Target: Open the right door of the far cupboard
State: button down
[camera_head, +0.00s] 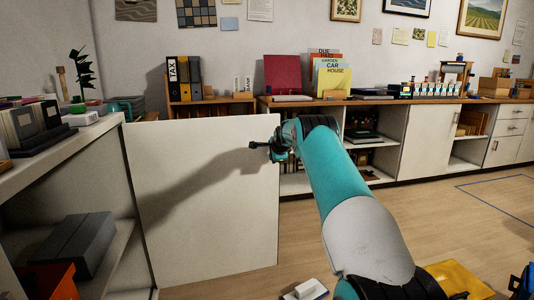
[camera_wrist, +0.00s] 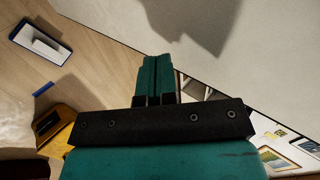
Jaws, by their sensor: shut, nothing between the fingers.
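A large plain white door panel (camera_head: 205,205) stands swung out from the right end of the left cupboard (camera_head: 62,158), whose shelves show open beside it. I cannot tell whether this is the task's right door. My gripper (camera_head: 254,146) is at the upper right part of this panel, near its free edge; I cannot tell whether it touches it. In the wrist view my gripper's teal fingers (camera_wrist: 157,76) are together and empty, with the pale panel (camera_wrist: 250,50) beyond them. A white cupboard door (camera_head: 430,142) in the back-wall row looks closed.
The back counter (camera_head: 390,101) carries books, folders and boxes. Dark grey boxes (camera_head: 75,250) lie on the left cupboard's lower shelf. A small white object on a blue-edged board (camera_head: 305,290) lies on the wooden floor. The floor (camera_head: 430,220) at right is largely clear.

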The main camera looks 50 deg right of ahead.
jog(key=shift+w+a, duration=0.3)
jog(key=shift+a, duration=0.3)
dwell(0.5)
jog(key=s+f+v, duration=0.2)
jog(key=v, duration=1.1)
jog(key=shift+s+d, duration=0.2)
